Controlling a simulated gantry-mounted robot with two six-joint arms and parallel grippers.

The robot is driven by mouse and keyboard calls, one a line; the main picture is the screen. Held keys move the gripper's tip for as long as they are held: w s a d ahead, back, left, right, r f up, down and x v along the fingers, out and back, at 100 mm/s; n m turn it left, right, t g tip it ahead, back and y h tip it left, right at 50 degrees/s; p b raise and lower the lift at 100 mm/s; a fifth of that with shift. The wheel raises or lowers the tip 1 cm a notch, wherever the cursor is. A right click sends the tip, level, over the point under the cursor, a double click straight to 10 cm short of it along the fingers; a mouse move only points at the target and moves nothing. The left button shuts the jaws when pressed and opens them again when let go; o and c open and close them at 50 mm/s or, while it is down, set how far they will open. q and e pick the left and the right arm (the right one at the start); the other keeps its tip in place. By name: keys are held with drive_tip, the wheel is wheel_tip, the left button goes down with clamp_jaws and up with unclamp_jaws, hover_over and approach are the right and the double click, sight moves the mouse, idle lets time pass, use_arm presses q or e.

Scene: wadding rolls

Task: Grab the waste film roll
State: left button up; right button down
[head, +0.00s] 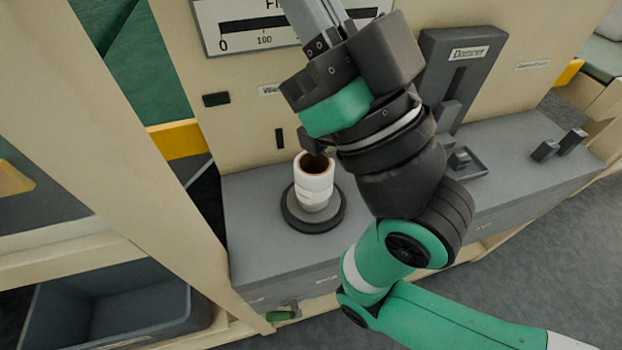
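A white roll (315,187) with a brown hollow core stands upright on a round dark disc (296,214) on the grey ledge. It appears to be the film roll. My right arm comes in from the lower right and bends over the ledge. The visible tip of my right gripper (312,149) is at the roll's upper rim. Its fingers are mostly hidden behind my wrist, so I cannot tell whether they touch or grip the roll. My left gripper is not in view.
The grey ledge (252,240) is clear left of the disc. A cream panel with a gauge (240,27) rises behind it. A damper lever unit (460,75) and small dark blocks (545,151) are at right. A dark bin (140,310) sits at lower left beyond a cream post (150,150).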

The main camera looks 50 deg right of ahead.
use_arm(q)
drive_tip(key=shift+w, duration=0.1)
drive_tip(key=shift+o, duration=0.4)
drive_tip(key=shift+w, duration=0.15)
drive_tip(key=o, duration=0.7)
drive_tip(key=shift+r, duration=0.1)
